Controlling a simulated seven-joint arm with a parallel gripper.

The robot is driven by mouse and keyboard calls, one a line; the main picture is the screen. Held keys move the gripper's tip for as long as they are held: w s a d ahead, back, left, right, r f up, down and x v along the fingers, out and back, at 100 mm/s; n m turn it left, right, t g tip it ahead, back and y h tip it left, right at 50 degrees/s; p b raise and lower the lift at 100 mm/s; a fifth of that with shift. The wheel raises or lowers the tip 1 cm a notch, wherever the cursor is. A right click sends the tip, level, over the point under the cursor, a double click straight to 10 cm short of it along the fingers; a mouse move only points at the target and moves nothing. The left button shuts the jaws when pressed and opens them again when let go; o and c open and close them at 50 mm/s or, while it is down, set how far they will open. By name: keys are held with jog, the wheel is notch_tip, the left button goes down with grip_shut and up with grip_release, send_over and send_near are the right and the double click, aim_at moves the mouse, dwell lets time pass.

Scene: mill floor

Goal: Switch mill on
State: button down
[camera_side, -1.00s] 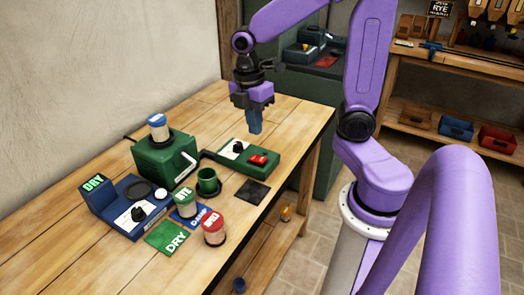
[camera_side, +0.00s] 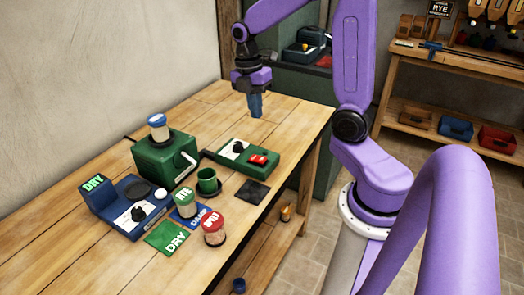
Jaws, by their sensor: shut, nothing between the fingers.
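The green mill (camera_side: 165,158) stands on the wooden table with a blue-lidded jar (camera_side: 158,127) on top and a white crank or spout on its right side. A flat green control box (camera_side: 247,158) beside it carries a black knob (camera_side: 239,147) and a red switch (camera_side: 258,160). Whether the switch is on or off is too small to tell. My gripper (camera_side: 256,113) points down behind the control box, apart from it, over the far part of the table. Its fingers are shut and empty.
A blue meter marked DRY (camera_side: 130,207) stands at the front left. A green cup (camera_side: 207,182), a red-lidded jar (camera_side: 214,231), a green card (camera_side: 166,238) and a dark square pad (camera_side: 253,192) lie near the table's front edge. The far table is clear.

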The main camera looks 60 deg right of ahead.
aim_at(263, 159)
jog(key=f, duration=0.4)
jog(key=s+f, duration=0.1)
jog(key=f, duration=0.4)
jog(key=s+f, duration=0.1)
jog(key=f, duration=0.3)
jog(key=shift+f, duration=0.35)
jog(key=shift+s+f, duration=0.15)
jog(key=shift+f, duration=0.1)
jog(key=shift+w+r, duration=0.3)
jog(key=shift+w, duration=0.5)
